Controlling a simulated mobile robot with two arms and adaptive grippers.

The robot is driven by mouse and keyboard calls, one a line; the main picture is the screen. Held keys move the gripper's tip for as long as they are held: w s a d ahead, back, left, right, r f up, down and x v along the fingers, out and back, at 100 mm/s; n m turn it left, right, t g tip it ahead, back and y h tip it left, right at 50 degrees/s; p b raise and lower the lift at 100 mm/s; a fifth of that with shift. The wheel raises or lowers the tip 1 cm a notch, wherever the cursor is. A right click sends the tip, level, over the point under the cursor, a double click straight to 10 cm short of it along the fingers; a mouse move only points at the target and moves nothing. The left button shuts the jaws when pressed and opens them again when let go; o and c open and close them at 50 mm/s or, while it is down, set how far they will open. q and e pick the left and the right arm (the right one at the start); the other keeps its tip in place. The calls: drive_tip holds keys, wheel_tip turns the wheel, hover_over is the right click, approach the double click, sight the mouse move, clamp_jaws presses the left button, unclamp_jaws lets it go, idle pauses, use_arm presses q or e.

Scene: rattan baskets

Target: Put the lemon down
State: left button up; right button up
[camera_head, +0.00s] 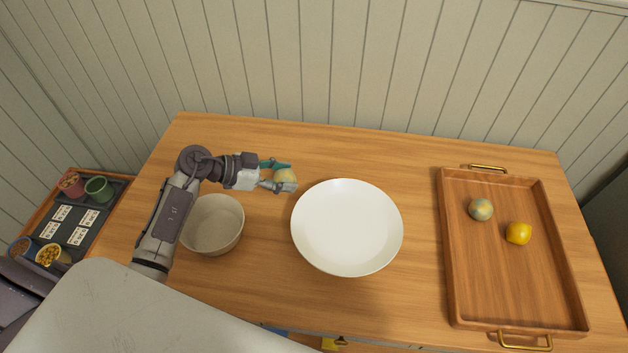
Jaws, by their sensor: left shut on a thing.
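My left gripper (279,178) is above the back left part of the table, between the beige bowl and the white plate. The white plate (347,227) is empty and lies just right of and in front of the gripper. The beige bowl (214,224) looks empty and stands partly beside my left arm. My right gripper is not in view.
A wooden tray (512,282) with brass handles lies at the right, holding a greenish round fruit (481,209) and a yellow fruit (518,233). The wooden table (350,145) is clear behind the plate. A lower stand with cups (99,189) is at the far left.

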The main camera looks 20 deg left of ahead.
use_arm(q)
drive_tip(key=x, duration=0.4)
drive_tip(key=shift+w+d+f, duration=0.1)
drive_tip(key=shift+w+d, duration=0.05)
drive_tip(key=shift+w, duration=0.05)
drive_tip(key=x, duration=0.3)
drive_tip(key=shift+f, duration=0.3)
drive_tip(key=shift+s, duration=0.1)
drive_tip(key=o, duration=0.9)
drive_tip(key=shift+f, duration=0.15)
